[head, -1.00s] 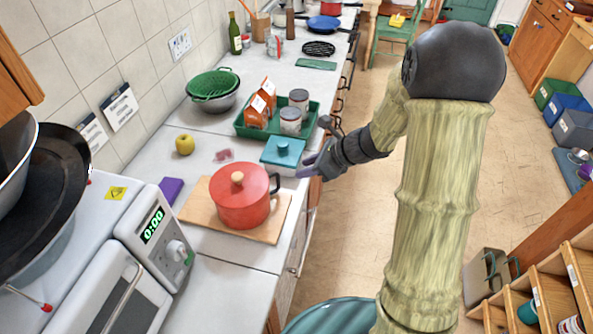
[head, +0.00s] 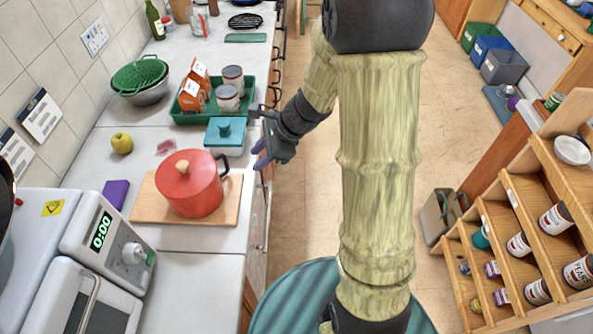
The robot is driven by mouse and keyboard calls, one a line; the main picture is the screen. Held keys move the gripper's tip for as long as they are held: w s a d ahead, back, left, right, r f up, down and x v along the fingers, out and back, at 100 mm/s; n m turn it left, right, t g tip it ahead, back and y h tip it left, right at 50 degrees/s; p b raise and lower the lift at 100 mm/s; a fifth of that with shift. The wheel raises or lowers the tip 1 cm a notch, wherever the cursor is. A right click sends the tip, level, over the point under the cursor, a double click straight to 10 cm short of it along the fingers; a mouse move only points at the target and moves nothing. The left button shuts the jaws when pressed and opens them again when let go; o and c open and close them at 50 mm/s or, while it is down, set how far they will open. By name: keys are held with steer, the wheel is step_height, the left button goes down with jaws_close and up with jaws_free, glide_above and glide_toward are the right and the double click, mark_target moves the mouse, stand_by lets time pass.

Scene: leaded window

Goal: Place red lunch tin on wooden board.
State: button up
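A wooden board (head: 145,206) lies on the counter at the left. A red pot (head: 190,190) with a wooden knob and a dark handle stands on it and covers most of it. I cannot make out a separate red lunch tin in the head view. My gripper (head: 258,133) is at the counter's right edge, just right of a teal lidded box (head: 224,138) and behind the pot. Its fingers look spread, with nothing seen between them. Whether it touches the teal box cannot be told.
A green tray (head: 190,119) with cans and orange cartons is behind the teal box. A yellow apple (head: 122,143) and a purple block (head: 116,194) are left of the board. A white appliance (head: 65,290) stands in front. A wooden shelf rack (head: 490,225) is at right; open floor lies between.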

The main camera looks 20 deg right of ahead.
steer(key=s+d+r+n+h, duration=0.2)
steer(key=s+d+n+h, duration=0.5)
steer(key=s+n, duration=0.5)
steer(key=shift+r+n, duration=0.2)
steer(key=shift+n, duration=3.3)
steer(key=shift+s, duration=0.15)
